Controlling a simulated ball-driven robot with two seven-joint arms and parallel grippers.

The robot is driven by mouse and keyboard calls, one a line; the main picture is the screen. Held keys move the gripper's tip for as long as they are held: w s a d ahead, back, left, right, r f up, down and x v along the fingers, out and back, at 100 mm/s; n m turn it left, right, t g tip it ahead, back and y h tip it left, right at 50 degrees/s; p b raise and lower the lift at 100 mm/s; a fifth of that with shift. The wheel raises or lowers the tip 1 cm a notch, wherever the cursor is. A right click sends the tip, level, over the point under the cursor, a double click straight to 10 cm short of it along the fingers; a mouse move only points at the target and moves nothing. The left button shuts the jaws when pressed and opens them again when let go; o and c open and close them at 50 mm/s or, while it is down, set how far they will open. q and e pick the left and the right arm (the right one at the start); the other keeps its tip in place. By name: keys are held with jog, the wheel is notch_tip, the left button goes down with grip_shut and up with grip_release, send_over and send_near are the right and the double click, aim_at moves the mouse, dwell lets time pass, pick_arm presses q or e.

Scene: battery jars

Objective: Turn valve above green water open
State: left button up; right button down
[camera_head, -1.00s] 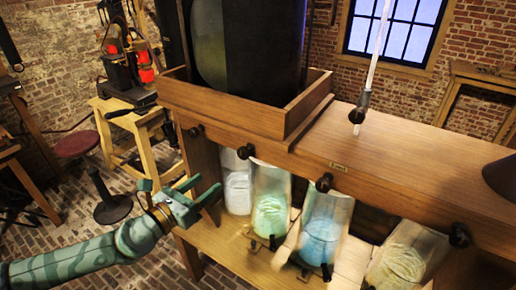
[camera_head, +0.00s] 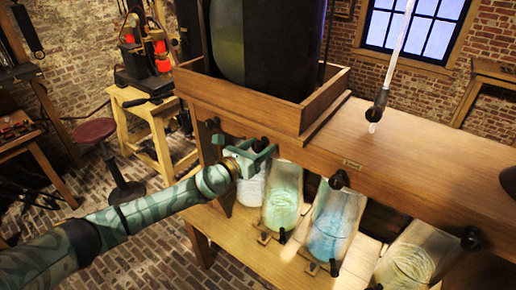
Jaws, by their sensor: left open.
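The jar of green water (camera_head: 283,196) stands on the lower shelf of the wooden bench, second from the left. A dark valve knob (camera_head: 263,143) sits on the bench's front face above it, partly hidden by my gripper. My left gripper (camera_head: 264,156), green, is open at this knob, its fingers pointing right. I cannot tell whether they touch the knob or stand on both sides of it. The gripper also covers the top of the whitish jar (camera_head: 251,189) behind it. My right gripper is not in view.
Other dark knobs sit on the bench front at the left (camera_head: 213,123), middle (camera_head: 338,180) and right (camera_head: 471,238). A blue jar (camera_head: 335,222) and a pale jar (camera_head: 405,264) stand further right. A wooden stool (camera_head: 150,115) stands behind at left.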

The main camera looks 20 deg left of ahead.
pick_arm(q)
jog(key=shift+c, duration=0.4)
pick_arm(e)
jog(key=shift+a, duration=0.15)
pick_arm(q)
jog(key=c, duration=0.9)
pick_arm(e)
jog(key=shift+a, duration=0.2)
